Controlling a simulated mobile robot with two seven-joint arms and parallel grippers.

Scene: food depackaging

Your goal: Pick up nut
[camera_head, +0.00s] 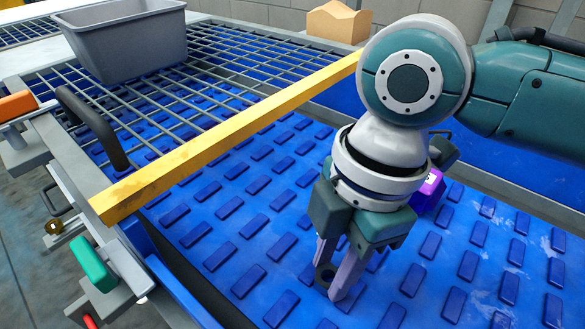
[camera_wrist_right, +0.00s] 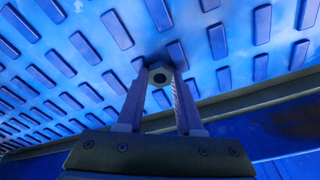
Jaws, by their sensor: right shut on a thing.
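A small dark nut (camera_head: 324,275) with a round hole is between the fingertips of my right gripper (camera_head: 334,284) in the head view. In the right wrist view the nut (camera_wrist_right: 159,75) shows as a hexagon with a dark centre hole. Both fingers of my right gripper (camera_wrist_right: 160,83) touch its sides, so the gripper is shut on it. The fingertips are low over the blue studded belt (camera_head: 262,218). I cannot tell whether the nut touches the belt. My left gripper is not in view.
A yellow bar (camera_head: 225,135) crosses the belt on the left. Beyond it are a metal grid and a grey bin (camera_head: 130,45). A purple object (camera_head: 429,188) is partly hidden behind my right gripper. A cardboard box (camera_head: 338,22) stands at the back.

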